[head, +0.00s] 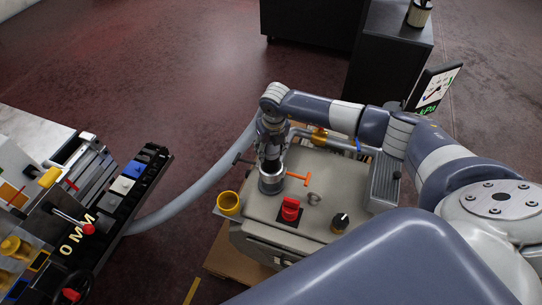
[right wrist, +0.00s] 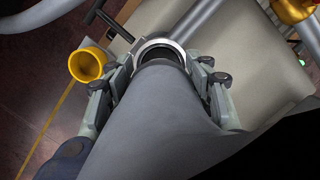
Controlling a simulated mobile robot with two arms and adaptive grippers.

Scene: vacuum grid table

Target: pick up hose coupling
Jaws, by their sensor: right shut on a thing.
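The hose coupling (head: 271,183) shows in the head view as a metallic round collar low over the left part of the grey table unit (head: 325,215). My right gripper (head: 269,157) comes down from above and is shut on it. In the right wrist view the two fingers of the right gripper (right wrist: 163,78) lie on either side of the grey hose end (right wrist: 158,110), with a bright metal ring (right wrist: 143,50) just beyond. The hose hides much of the coupling, so I cannot tell whether it is seated or lifted. My left gripper is not in view.
A yellow cup-shaped part (head: 228,203) stands at the unit's left edge. A grey hose (head: 190,195) runs to the machine panel (head: 110,205) at left.

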